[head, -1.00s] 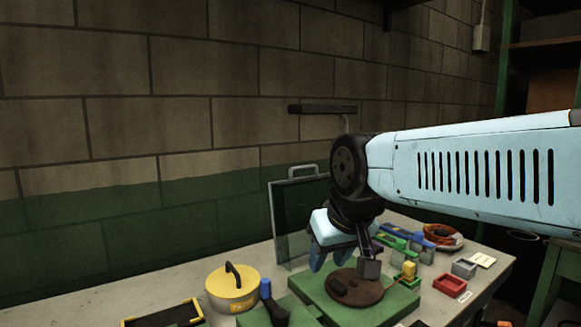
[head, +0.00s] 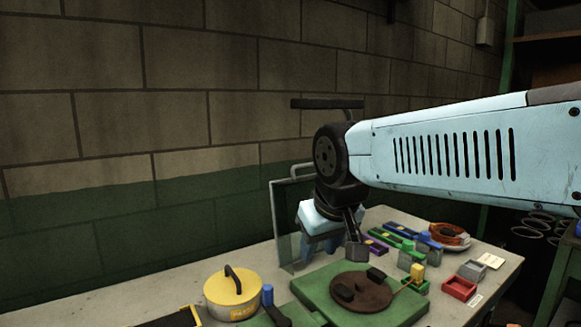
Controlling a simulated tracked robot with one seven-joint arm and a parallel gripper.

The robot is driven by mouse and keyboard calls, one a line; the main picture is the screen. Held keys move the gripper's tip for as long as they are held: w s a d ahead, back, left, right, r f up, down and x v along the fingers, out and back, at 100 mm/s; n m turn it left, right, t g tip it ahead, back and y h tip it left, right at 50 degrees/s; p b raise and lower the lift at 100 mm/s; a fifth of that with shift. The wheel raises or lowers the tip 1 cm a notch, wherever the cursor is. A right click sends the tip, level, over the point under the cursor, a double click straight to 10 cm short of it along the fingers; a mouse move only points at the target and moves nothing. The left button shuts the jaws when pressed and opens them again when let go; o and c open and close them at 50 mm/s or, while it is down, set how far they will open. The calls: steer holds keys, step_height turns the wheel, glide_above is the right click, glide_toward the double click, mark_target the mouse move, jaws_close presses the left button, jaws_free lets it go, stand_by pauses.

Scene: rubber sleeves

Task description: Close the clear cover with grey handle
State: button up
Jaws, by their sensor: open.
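The clear cover (head: 283,226) is a see-through panel with a grey frame. It stands upright, raised, behind the green base plate (head: 325,288). Its grey handle (head: 300,168) is at the top edge, partly hidden by my arm. I see nothing between the fingers. Whether they touch the cover cannot be told.
A brown disc (head: 362,294) with black blocks lies on the base plate. A yellow round lid (head: 233,288) with a black handle is to the left. A block wall rises behind.

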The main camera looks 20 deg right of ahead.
steer(key=w+d+r+n+g+h, duration=0.2)
steer(key=w+d+n+h, duration=0.25)
steer(key=w, duration=0.45)
steer(key=n+t+h, duration=0.4)
steer(key=n+h, duration=0.4)
steer(key=n, duration=0.1)
glide_toward(301, 165)
steer(key=x, duration=1)
steer(key=shift+c, duration=0.2)
jaws_close()
